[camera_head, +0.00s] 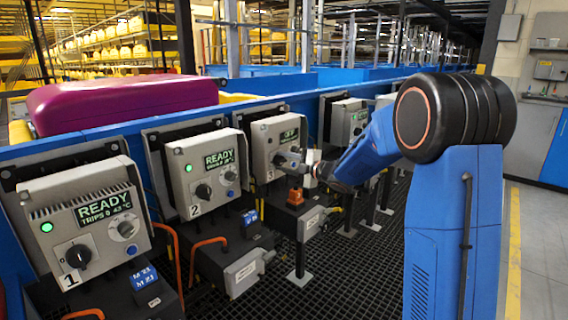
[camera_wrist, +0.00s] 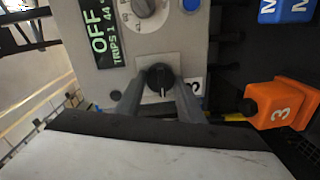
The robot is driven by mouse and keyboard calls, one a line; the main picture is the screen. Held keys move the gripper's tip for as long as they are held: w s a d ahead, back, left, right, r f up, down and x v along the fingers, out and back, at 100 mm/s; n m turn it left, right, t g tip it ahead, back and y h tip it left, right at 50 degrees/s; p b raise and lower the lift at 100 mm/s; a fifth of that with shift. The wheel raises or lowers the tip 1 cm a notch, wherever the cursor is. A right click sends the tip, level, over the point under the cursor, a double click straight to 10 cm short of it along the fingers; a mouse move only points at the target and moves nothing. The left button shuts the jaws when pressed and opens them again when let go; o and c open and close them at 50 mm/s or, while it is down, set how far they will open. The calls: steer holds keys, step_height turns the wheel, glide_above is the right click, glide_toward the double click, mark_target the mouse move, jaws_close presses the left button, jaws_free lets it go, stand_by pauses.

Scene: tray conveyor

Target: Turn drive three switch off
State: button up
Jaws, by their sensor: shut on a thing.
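The drive three box (camera_head: 262,133) is grey and is the third in the row in the head view. In the wrist view its black switch knob (camera_wrist: 159,76) sits beside a label "3" (camera_wrist: 195,86). My gripper (camera_head: 303,163) reaches this box from the right. In the wrist view my gripper (camera_wrist: 160,97) has one finger on each side of the knob and is shut on it. The knob's white mark points toward the bottom of the wrist picture. The display (camera_wrist: 103,32) reads "OFF" and "TRIPS 1". The round lamp (camera_wrist: 115,95) looks dark.
Drive one (camera_head: 85,215) and drive two (camera_head: 205,170) show "READY" with green lamps. An orange block marked 3 (camera_wrist: 272,103) and a blue block (camera_wrist: 287,10) are close by on the right of the wrist view. A magenta case (camera_head: 120,102) lies on the conveyor behind.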

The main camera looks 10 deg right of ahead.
steer(key=shift+a, duration=0.1)
stand_by(0.4)
steer(key=o, duration=1.1)
steer(key=shift+c, duration=0.2)
steer(key=shift+s, duration=0.15)
steer(key=v, duration=1.7)
steer(key=shift+r, duration=0.1)
